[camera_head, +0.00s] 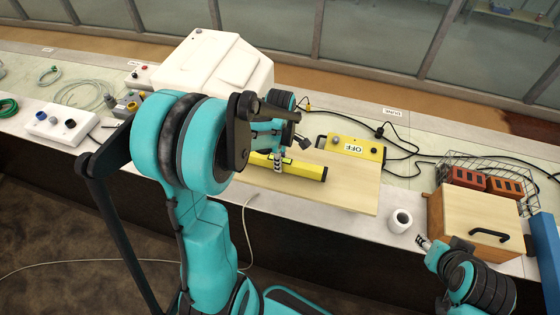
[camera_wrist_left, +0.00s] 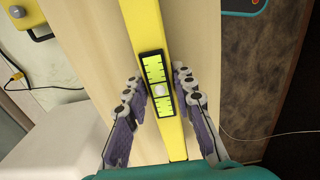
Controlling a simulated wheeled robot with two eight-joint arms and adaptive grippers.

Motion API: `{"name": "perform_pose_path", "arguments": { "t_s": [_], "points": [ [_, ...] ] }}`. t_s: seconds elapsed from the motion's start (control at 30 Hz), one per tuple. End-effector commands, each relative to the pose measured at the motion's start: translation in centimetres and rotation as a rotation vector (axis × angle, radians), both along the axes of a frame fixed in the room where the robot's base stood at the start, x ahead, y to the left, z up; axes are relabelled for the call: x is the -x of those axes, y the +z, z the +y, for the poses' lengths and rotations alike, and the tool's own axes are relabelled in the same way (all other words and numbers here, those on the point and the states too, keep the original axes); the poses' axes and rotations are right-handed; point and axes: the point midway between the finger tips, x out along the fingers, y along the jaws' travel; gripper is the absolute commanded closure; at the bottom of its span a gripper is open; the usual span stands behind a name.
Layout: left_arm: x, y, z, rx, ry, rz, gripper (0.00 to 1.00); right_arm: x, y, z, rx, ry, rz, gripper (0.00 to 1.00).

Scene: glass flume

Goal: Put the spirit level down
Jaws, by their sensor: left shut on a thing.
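The yellow spirit level (camera_head: 308,171) lies lengthwise over the pale wooden board (camera_head: 345,197), level with its surface or very close to it; I cannot tell whether it touches. My left gripper (camera_head: 279,163) is shut on the level from above. My arm hides the level's left end in the head view. My right gripper (camera_head: 425,243) is low at the right, by the wooden box; its finger opening is too small to judge.
A white roll (camera_head: 400,221) and a wooden box with a black handle (camera_head: 478,212) stand right of the board. A wire basket (camera_head: 480,165) holds red blocks. A white machine cover (camera_head: 215,68) stands behind my left arm.

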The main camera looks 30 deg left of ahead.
Motion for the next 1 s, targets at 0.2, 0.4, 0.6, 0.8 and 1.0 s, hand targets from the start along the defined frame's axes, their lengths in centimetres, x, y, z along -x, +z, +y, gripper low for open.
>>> {"name": "perform_pose_path", "arguments": {
  "t_s": [0.2,0.4,0.6,0.8,1.0],
  "points": [
    [0.0,-0.3,0.0,0.0,0.0,0.0,1.0,0.0,0.0,0.0,0.0,0.0,0.0,0.6],
    [0.0,-0.7,0.0,0.0,0.0,0.0,1.0,0.0,-0.5,0.0,0.0,0.0,0.0,0.6],
    [0.0,-0.6,0.0,0.0,0.0,0.0,0.54,0.0,-0.3,0.0,0.0,0.0,0.0,0.6],
    [0.0,-0.5,0.0,0.0,0.0,0.0,0.54,0.0,-0.2,0.0,0.0,0.0,0.0,0.6],
    [0.0,1.6,0.0,0.0,0.0,0.0,0.54,0.0,0.3,0.0,0.0,0.0,0.0,0.6]
  ]
}}
